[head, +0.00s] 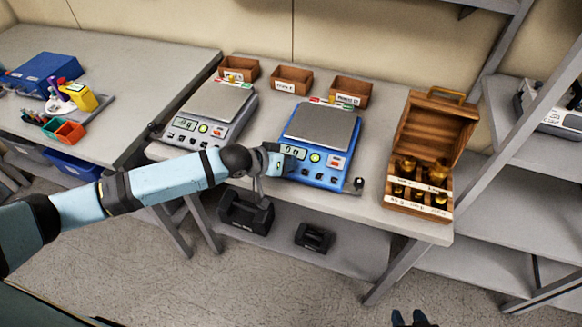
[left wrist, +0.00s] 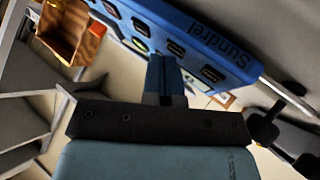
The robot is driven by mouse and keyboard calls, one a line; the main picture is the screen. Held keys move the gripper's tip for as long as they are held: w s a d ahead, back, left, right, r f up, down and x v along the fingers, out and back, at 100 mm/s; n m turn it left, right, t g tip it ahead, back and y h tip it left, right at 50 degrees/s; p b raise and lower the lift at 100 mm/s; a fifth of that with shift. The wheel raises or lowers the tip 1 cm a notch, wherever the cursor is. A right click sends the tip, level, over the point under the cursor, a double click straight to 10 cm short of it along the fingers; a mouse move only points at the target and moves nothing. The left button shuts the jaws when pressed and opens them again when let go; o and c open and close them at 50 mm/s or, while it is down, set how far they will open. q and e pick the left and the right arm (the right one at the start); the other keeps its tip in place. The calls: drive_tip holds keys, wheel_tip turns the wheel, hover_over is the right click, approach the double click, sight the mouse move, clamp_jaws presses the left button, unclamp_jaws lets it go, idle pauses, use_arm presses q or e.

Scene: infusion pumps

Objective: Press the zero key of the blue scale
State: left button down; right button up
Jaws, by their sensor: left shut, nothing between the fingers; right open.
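The blue scale (head: 318,175) stands on the table with a grey weighing plate (head: 320,126). Its sloped front panel has a lit display (head: 293,151), a round green key (head: 315,157) and a red-marked key (head: 337,162). The key labels are too small to read. My left gripper (head: 284,161) is shut and empty at the left end of the panel, partly covering it. In the left wrist view its closed fingers (left wrist: 165,80) are close to the blue scale's front (left wrist: 200,45); touching or apart, I cannot tell. My right gripper (head: 411,318) is open at the bottom edge, mostly out of view.
A grey scale (head: 215,110) stands left of the blue one. Three brown bins (head: 291,79) line the back. An open wooden case (head: 430,150) with brass weights is at the right. Black cases (head: 245,213) sit on the shelf below.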

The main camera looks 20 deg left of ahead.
idle(0.4)
use_arm(q)
drive_tip(key=shift+s+r+p, duration=0.2)
drive_tip(key=shift+r+p, duration=0.45)
drive_tip(key=shift+p, duration=0.35)
drive_tip(key=shift+s+r+p, duration=0.1)
drive_tip(key=shift+r+p, duration=0.55)
drive_tip(key=shift+p, duration=0.05)
drive_tip(key=r+p, duration=0.1)
drive_tip(key=p, duration=0.1)
drive_tip(key=s+r+p, duration=0.1)
drive_tip(key=r+p, duration=0.1)
drive_tip(key=shift+r, duration=0.25)
